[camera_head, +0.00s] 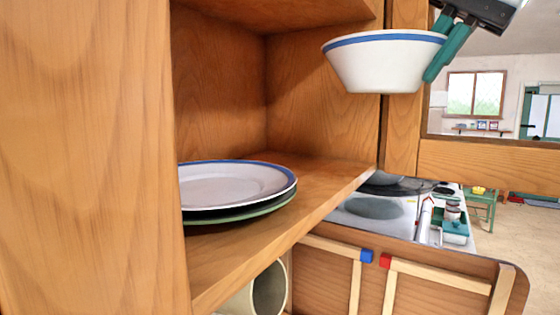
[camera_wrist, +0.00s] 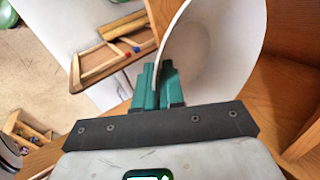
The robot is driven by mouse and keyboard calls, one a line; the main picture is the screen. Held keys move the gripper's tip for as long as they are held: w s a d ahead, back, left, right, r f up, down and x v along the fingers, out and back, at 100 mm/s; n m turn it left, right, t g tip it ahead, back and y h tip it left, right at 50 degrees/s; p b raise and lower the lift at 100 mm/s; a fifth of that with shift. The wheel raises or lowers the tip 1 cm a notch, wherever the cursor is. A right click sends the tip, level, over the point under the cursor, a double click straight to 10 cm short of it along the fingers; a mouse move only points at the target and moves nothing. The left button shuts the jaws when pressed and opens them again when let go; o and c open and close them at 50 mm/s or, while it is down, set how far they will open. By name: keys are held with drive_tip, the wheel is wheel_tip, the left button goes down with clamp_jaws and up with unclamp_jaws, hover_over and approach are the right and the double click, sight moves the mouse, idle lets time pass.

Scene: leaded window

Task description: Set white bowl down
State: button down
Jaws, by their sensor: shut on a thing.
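The white bowl (camera_head: 385,66) has a blue band at its rim and hangs upright in the air at the open right side of the wooden shelf (camera_head: 320,186). My gripper (camera_head: 440,60) has green fingers and is shut on the bowl's right rim. In the wrist view the fingers (camera_wrist: 160,86) pinch the edge of the bowl (camera_wrist: 215,55), which fills the upper right. The bowl is well above the shelf board and touches nothing but my gripper.
A stack of plates (camera_head: 237,187), the top one white with a blue rim, lies on the shelf's left part. Bare board is to its right. The cupboard wall (camera_head: 120,150) stands at left. Below are a pale cup (camera_head: 268,288) and a counter with a hob (camera_head: 372,208).

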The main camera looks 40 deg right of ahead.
sight(372, 85)
drive_tip(key=w+f, duration=0.1)
drive_tip(key=w, duration=0.1)
drive_tip(key=w+a+f+p, duration=0.1)
drive_tip(key=w, duration=0.2)
drive_tip(key=w+a+f+p, duration=0.1)
drive_tip(key=w, duration=0.1)
drive_tip(key=shift+w+f, duration=0.1)
drive_tip(key=shift+w, duration=0.25)
drive_tip(key=x, duration=0.2)
drive_tip(key=p+x, duration=0.1)
drive_tip(key=x, duration=0.1)
drive_tip(key=w+x, duration=0.1)
drive_tip(key=x, duration=0.1)
drive_tip(key=shift+w+p, duration=0.15)
drive_tip(key=shift+p, duration=0.2)
drive_tip(key=shift+w+f, duration=0.35)
drive_tip(key=f, duration=0.1)
drive_tip(key=f+p, duration=0.1)
drive_tip(key=f, duration=0.1)
drive_tip(key=shift+w, duration=0.35)
drive_tip(key=shift+a+f, duration=0.1)
drive_tip(key=shift+f, duration=0.35)
drive_tip(key=shift+f, duration=0.1)
drive_tip(key=c, duration=1.7)
unclamp_jaws()
drive_tip(key=o, duration=0.5)
drive_tip(key=shift+c, duration=0.2)
